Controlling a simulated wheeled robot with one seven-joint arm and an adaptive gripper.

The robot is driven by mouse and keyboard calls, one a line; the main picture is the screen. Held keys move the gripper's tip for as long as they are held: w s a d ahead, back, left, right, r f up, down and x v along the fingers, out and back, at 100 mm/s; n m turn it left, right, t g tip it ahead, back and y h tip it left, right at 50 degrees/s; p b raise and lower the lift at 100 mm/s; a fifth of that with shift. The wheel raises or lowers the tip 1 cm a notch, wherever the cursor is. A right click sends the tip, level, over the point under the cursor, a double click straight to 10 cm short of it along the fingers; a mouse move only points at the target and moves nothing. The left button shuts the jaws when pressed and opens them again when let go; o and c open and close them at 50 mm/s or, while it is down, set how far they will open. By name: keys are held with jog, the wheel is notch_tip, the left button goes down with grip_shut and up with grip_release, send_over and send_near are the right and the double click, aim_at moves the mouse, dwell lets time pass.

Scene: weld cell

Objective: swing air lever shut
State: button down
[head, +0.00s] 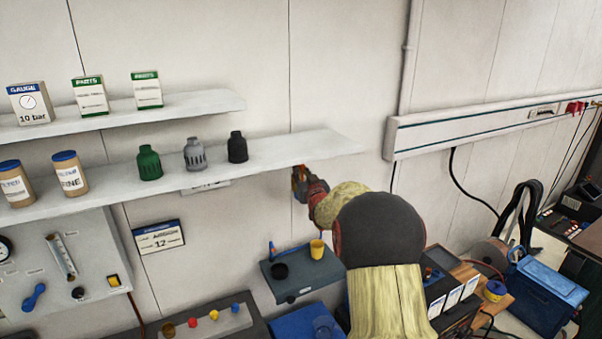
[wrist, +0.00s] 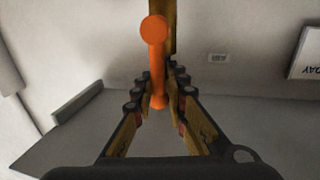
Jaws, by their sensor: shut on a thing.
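The air lever is an orange handle (wrist: 154,55) with a round knob at its end, in front of a yellow-brown upright part (wrist: 166,8) in the wrist view. My gripper (wrist: 158,90) has its two fingers closed in on the lever's lower stretch, one on each side. In the head view my gripper (head: 303,182) is up against the wall just under the right end of the lower shelf. My own arm hides most of that spot, and the lever's base cannot be made out there.
The lower shelf (head: 300,148) runs just above my gripper and holds several bottles and canisters. A small grey shelf (head: 300,290) with a yellow cup (head: 317,249) is below. A cable duct (head: 480,128) runs along the wall at right. A gauge panel (head: 90,245) is at left.

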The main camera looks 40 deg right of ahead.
jog(key=shift+a+f+n+b, duration=0.15)
jog(key=shift+n+b, duration=0.25)
jog(key=shift+b, duration=0.8)
jog(key=a+f+n+t+y+b, duration=0.1)
jog(key=a+f+n+b, duration=0.1)
jog(key=n+b, duration=0.7)
jog(key=w+a+f+n+t+y+b, duration=0.1)
jog(key=n+b, duration=0.9)
jog(key=b, duration=1.1)
notch_tip(320, 180, down, 4)
jog(key=shift+w+a+r+t+y, duration=0.25)
jog(key=shift+a+t+y, duration=0.25)
jog(key=shift+a, duration=0.75)
jog(key=shift+n, duration=0.3)
jog(key=c, duration=2)
grip_release()
jog(key=shift+o, duration=0.6)
jog(key=shift+r, duration=0.2)
